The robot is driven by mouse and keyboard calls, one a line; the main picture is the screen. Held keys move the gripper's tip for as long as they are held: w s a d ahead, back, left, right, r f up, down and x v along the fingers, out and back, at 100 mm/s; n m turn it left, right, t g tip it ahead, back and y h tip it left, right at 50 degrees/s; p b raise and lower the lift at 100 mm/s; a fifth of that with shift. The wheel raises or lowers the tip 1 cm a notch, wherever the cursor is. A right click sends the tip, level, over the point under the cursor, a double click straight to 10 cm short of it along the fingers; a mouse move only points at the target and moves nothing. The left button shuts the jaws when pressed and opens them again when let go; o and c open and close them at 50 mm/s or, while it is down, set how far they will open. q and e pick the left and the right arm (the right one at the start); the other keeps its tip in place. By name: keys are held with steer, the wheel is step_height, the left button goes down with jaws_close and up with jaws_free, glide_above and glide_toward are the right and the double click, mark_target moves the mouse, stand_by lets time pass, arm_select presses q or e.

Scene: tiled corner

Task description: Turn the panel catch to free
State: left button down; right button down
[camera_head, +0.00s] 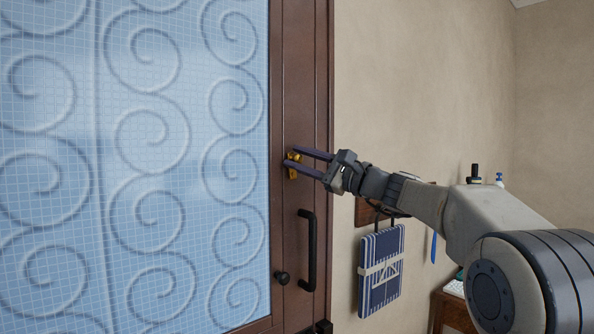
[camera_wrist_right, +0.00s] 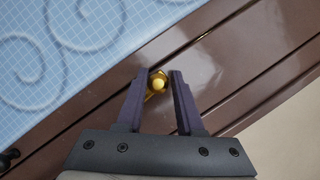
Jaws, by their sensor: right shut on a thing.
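The panel catch (camera_head: 293,166) is a small brass piece on the brown frame beside the blue scroll-patterned panel (camera_head: 130,150). My right gripper (camera_head: 294,161) reaches it from the right, with one finger above and one below. In the right wrist view the catch (camera_wrist_right: 158,84) shows a round knob between the fingertips of my right gripper (camera_wrist_right: 159,82). The gripper is shut on the catch, which partly hides it. How far the catch is turned is hard to tell. My left gripper is not in view.
A black bar handle (camera_head: 309,252) and a small dark knob (camera_head: 282,278) sit on the frame below the catch. A blue striped bag (camera_head: 381,270) hangs on the wall to the right, under my arm. A wooden stand (camera_head: 452,308) is at the lower right.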

steer(key=shift+w+d+f+m+t+b, duration=0.3)
steer(key=shift+f+m+t+b, duration=0.1)
steer(key=shift+m, duration=0.3)
steer(key=c, duration=0.7)
jaws_free()
steer(key=shift+w, duration=0.1)
steer(key=shift+o, duration=0.2)
steer(key=shift+r, duration=0.15)
steer(key=b+v, duration=0.4)
steer(key=v, duration=0.6)
steer(key=shift+s+d, duration=0.15)
steer(key=shift+s, duration=0.15)
